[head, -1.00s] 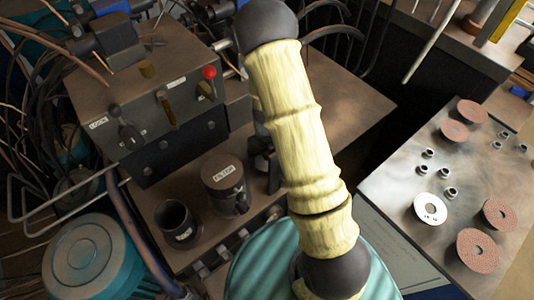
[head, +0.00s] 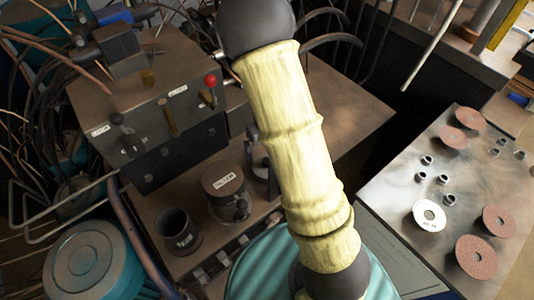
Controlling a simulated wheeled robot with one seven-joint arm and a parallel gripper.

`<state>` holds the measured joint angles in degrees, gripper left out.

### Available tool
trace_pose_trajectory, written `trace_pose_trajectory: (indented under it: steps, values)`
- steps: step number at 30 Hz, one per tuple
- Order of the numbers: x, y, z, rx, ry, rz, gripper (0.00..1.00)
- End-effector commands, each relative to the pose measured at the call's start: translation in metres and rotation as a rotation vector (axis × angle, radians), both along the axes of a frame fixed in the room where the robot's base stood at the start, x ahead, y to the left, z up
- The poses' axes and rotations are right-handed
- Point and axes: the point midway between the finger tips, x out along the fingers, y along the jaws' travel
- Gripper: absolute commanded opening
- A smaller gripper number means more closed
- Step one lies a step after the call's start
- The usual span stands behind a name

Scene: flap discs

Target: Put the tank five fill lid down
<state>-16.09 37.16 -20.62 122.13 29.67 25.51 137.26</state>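I cannot tell which thing is the tank five fill lid; no label here reads tank five. A dark lidded can (head: 225,190) with a small pale label stands on the brown metal bench, left of my arm. An open dark cup (head: 178,230) with a label stands beside it, to its lower left. My arm, in a pale yellow sleeve, crosses the middle of the view and hides part of the bench behind it. My gripper is out of view, so its hold does not show.
A grey metal box (head: 135,95) with levers and a red knob (head: 210,80) stands at upper left among cables. A teal drum (head: 95,262) is at lower left. A metal table (head: 400,190) at right bears reddish discs (head: 476,256), a white disc (head: 429,214) and small nuts.

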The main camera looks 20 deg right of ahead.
Motion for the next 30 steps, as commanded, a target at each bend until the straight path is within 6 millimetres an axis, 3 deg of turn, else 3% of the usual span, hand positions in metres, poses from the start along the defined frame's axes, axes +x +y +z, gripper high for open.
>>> trace_pose_trajectory:
  steps: [3,7,30]
  values:
    - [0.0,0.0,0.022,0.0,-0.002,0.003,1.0]
    - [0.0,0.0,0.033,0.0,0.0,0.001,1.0]
    - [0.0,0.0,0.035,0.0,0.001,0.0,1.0]
